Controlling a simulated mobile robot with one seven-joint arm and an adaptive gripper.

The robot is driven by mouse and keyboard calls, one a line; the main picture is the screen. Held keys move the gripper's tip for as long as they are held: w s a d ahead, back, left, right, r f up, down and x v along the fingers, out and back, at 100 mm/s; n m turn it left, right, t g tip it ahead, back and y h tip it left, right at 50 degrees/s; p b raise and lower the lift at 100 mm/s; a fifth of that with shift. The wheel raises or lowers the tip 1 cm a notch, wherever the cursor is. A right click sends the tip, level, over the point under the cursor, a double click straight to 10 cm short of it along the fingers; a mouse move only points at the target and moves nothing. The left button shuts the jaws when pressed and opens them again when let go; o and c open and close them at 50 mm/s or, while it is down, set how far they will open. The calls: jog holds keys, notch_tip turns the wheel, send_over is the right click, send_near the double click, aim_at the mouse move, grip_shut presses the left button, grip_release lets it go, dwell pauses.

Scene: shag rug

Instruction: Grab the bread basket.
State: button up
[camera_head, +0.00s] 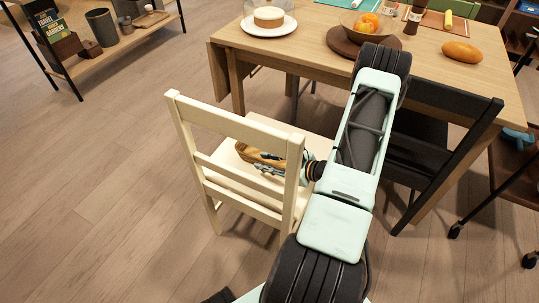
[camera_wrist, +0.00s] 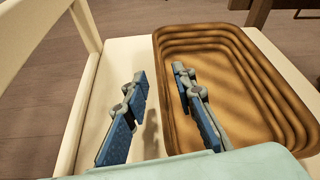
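The bread basket (camera_wrist: 232,38) is a brown, ribbed, rectangular basket, empty where I can see inside. It rests on the seat of the cream chair (camera_wrist: 118,55). In the head view the basket (camera_head: 258,156) is partly hidden by the chair's back slats and my gripper. My gripper (camera_wrist: 160,76) is open over the basket's left side. Its left finger is outside the basket, above the seat, and its right finger is over the inside. The basket's left wall runs between them. I cannot tell whether either finger touches it.
The chair's backrest (camera_head: 240,165) stands close to my gripper. Behind is a wooden table (camera_head: 420,70) with a cake (camera_head: 269,17) on a plate, a fruit bowl (camera_head: 367,22) and a bread loaf (camera_head: 462,52). A dark chair (camera_head: 440,130) is at right. The floor at left is clear.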

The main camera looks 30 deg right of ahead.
jog(key=shift+w+a+f, duration=0.15)
jog(key=shift+w, duration=0.15)
grip_shut()
